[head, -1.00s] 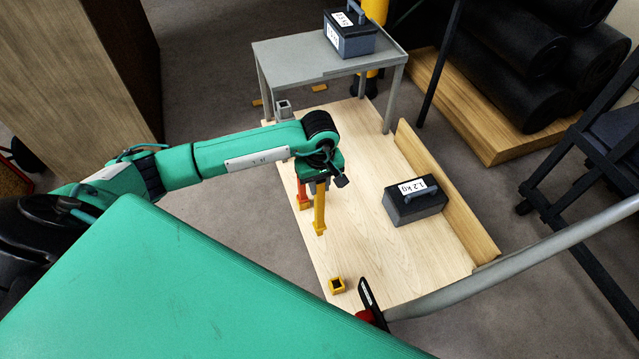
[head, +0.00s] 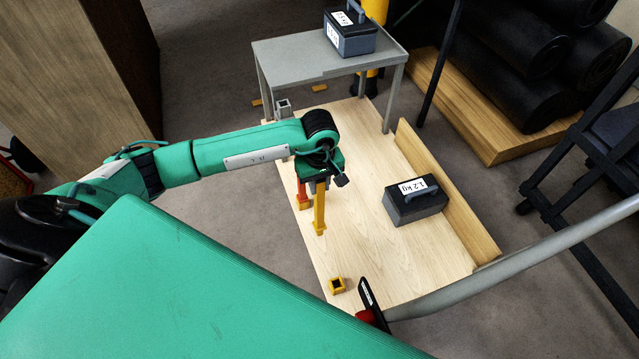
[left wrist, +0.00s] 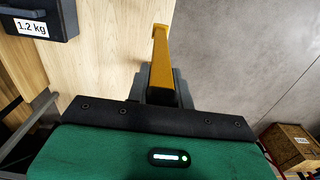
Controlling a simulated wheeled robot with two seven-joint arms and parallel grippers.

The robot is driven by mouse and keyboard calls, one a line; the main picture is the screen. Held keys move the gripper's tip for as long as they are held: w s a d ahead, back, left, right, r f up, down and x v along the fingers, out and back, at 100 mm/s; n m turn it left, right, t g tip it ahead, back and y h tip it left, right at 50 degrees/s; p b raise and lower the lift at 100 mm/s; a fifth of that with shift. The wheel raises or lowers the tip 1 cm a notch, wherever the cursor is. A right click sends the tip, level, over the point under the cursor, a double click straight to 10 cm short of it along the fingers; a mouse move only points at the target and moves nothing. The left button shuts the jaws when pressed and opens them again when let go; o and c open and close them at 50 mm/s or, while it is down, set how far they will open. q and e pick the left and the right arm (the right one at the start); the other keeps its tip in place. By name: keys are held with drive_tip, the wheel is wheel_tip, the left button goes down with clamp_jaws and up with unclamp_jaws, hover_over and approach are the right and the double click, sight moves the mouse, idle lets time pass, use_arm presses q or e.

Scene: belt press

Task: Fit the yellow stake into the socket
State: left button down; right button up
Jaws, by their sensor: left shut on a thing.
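The yellow stake (head: 319,208) hangs upright, clamped in my left gripper (head: 318,186) over the pale wooden board. It also shows in the left wrist view (left wrist: 160,58), projecting from between the grey fingers (left wrist: 161,88). A small square yellow socket (head: 337,286) with a dark opening sits on the board, nearer the front edge. The stake is apart from it, farther back. Whether the stake's lower end touches the board is unclear. My right gripper is not in view.
An orange-red post (head: 303,193) stands close left of the stake, and a grey square post (head: 283,108) stands farther back. A black 1.2 kg weight (head: 415,203) lies on the board's right. A grey table (head: 290,55) stands behind. A grey bar (head: 470,280) crosses at front right.

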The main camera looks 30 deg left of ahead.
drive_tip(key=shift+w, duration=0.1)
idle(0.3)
use_arm(q)
drive_tip(key=shift+b, duration=0.3)
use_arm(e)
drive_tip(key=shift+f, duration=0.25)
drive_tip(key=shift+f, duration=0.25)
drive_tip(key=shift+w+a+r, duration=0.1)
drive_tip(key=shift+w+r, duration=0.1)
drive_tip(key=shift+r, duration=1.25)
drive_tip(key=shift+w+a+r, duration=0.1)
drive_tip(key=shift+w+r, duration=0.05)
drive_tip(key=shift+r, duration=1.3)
